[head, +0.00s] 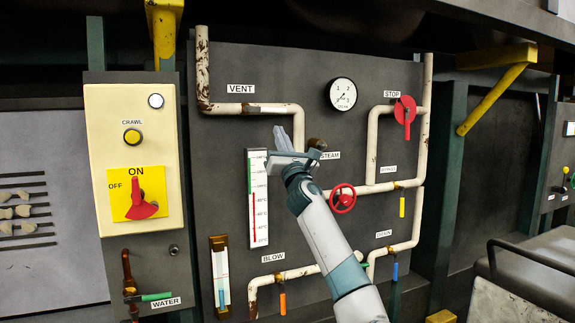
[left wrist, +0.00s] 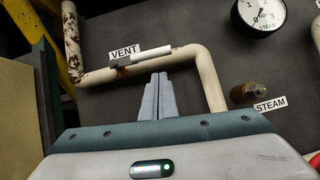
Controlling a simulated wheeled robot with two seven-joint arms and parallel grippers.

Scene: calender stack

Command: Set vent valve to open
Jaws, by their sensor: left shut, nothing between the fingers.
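The vent valve has a white lever handle (left wrist: 150,53) and a brownish body (left wrist: 122,72) on the white vent pipe (left wrist: 205,75), beside the VENT label (left wrist: 125,50). In the left wrist view the handle lies roughly along the pipe's horizontal run. The VENT label (head: 240,89) also shows in the head view, above the pipe (head: 299,122). My left gripper (head: 287,136) is shut and empty, below and right of the label in the picture. In the left wrist view its fingers (left wrist: 157,86) are together, just below the pipe, apart from the handle. My right gripper is not in view.
A brown STEAM fitting (left wrist: 248,93) sticks out right of my left gripper. A red handwheel (head: 343,198), a white level gauge (head: 257,220) and a round dial (head: 342,94) are on the same panel. A cream switch box (head: 105,160) stands at the left.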

